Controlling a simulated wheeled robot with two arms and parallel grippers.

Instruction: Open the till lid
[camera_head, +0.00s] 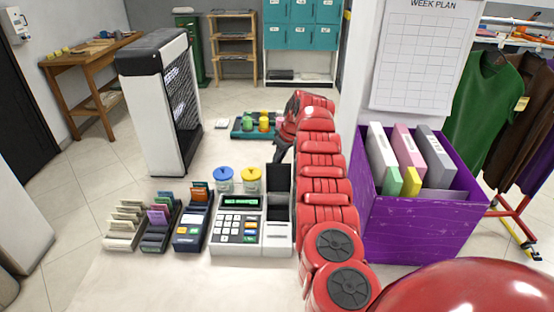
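The till (238,228) stands on the pale counter, with a green display, a keypad and a pale section at its right. A dark upright panel (280,182) rises at the back of that right section. It looks like a raised lid, but I cannot tell for certain. My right gripper (280,155) is dark and small, at the end of my red arm. It appears just above and behind the dark panel, pointing downward. I cannot tell whether it touches the panel or whether its fingers are open. My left gripper is out of view.
Card holders (158,225) and a card terminal (193,222) stand left of the till. Jars with blue and yellow lids (224,180) are behind it. A purple box (415,228) of folders is right of my arm. The counter's front left is clear.

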